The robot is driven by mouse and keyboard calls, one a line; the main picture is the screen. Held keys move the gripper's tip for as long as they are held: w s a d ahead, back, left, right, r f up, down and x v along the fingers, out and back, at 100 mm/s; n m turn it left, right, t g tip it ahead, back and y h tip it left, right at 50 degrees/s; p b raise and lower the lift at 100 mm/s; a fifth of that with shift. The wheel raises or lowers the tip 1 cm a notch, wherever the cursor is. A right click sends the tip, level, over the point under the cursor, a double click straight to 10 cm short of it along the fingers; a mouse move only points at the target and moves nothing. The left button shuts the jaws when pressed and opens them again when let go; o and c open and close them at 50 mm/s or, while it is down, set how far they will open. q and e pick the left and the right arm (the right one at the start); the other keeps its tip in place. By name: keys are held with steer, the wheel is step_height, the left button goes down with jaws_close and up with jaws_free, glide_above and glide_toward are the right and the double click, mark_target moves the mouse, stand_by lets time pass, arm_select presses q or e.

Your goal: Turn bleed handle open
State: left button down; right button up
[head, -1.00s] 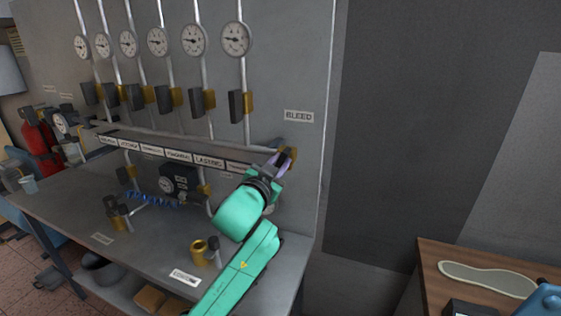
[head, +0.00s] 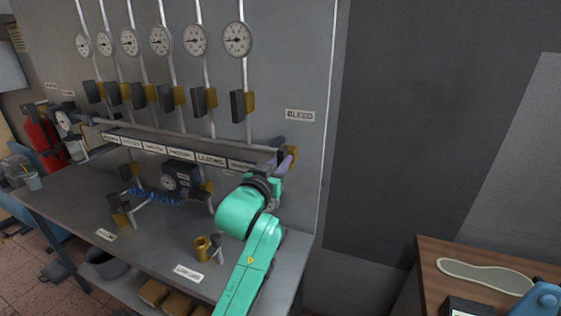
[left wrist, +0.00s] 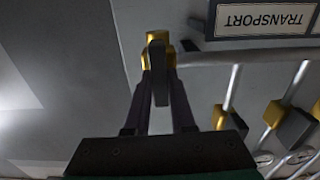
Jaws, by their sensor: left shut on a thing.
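The bleed valve, a brass body (head: 293,152) at the right end of the horizontal pipe, sits below the BLEED label (head: 299,115) in the head view. In the left wrist view the brass body (left wrist: 153,37) shows at top centre, with its dark bleed handle (left wrist: 158,75) pointing toward my gripper. My left gripper (head: 282,157) is at the valve. In the left wrist view its two fingers (left wrist: 158,92) lie on either side of the handle and are shut on it. The handle is mostly hidden in the head view. My right gripper is in neither view.
Pressure gauges (head: 237,39) and dark valve levers (head: 238,106) line the panel above the pipe. A TRANSPORT label (left wrist: 264,18) is near the valve. A brass cup-like fitting (head: 201,246) stands on the bench below. A wooden table (head: 428,262) is at lower right.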

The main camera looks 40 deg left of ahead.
arm_select(q)
steer(key=shift+f, duration=0.15)
steer(key=c, duration=0.8)
jaws_free()
steer(key=shift+w, duration=0.1)
steer(key=shift+o, duration=0.2)
